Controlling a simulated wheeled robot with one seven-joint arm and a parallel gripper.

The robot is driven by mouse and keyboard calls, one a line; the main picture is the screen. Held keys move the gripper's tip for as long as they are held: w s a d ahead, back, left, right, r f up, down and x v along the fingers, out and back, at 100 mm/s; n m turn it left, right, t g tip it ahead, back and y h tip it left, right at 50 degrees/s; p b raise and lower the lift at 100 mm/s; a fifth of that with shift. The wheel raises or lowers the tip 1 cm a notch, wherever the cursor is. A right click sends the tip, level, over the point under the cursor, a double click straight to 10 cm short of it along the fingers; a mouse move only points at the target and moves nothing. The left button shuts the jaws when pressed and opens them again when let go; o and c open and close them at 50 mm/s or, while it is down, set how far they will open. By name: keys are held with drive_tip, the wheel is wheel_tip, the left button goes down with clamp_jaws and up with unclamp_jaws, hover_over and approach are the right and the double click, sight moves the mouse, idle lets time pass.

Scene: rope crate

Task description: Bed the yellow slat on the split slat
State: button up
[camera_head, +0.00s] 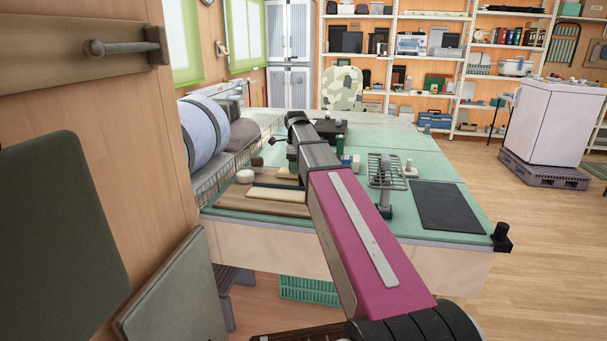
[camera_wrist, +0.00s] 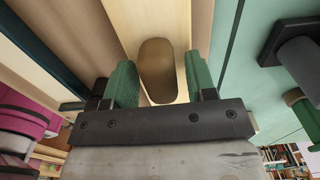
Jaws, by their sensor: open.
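In the head view a pale yellow slat (camera_head: 276,194) lies on a brown board (camera_head: 258,207) at the near left of the green table. A pale slat (camera_wrist: 148,22) runs away from my gripper in the wrist view; I cannot tell for sure which slat it is. My gripper (camera_wrist: 160,66) is open, its two green fingers either side of a brown rounded piece (camera_wrist: 157,68) over that slat. I see gaps beside the piece, and contact is not clear. In the head view my arm mostly hides my gripper. I cannot make out a split in any slat.
A wire basket (camera_head: 222,180) with rolls lines the left edge.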

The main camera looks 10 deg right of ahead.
drive_tip(key=c, duration=0.9)
drive_tip(key=shift+c, duration=0.2)
drive_tip(key=shift+r, duration=1.15)
drive_tip(key=shift+r, duration=2.4)
